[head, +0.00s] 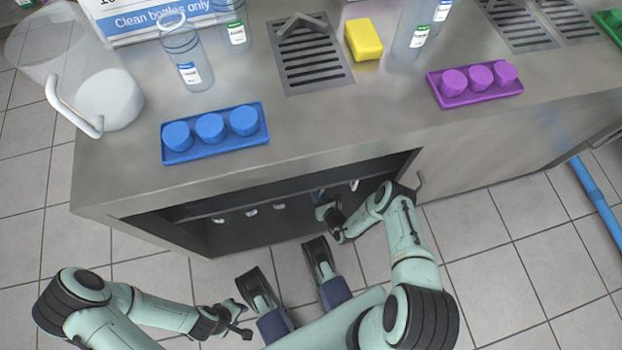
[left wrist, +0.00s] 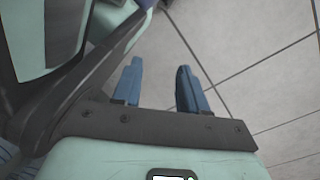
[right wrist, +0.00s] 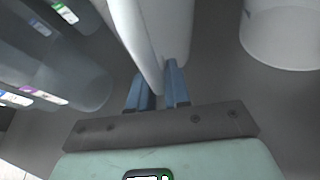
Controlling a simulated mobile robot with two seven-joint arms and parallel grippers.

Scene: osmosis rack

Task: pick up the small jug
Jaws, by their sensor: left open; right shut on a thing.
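My right arm reaches into the open cabinet under the counter, and its gripper (head: 322,197) is partly hidden there in the head view. In the right wrist view the right gripper (right wrist: 158,78) is shut on the strip-like handle of a white jug (right wrist: 168,28), which looks like the small jug. The jug's top runs out of the picture. In the head view only small white parts show inside the cabinet, so I cannot tell its full shape. My left gripper (head: 244,320) is low over the floor, open and empty; it also shows in the left wrist view (left wrist: 158,80).
Another white vessel (right wrist: 284,38) stands close to the right gripper; labelled clear bottles (right wrist: 60,70) are on its other side. The counter edge roofs the cabinet opening. On top are a large clear jug (head: 105,95), blue tray (head: 215,148), purple tray (head: 478,96) and yellow sponge (head: 363,39).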

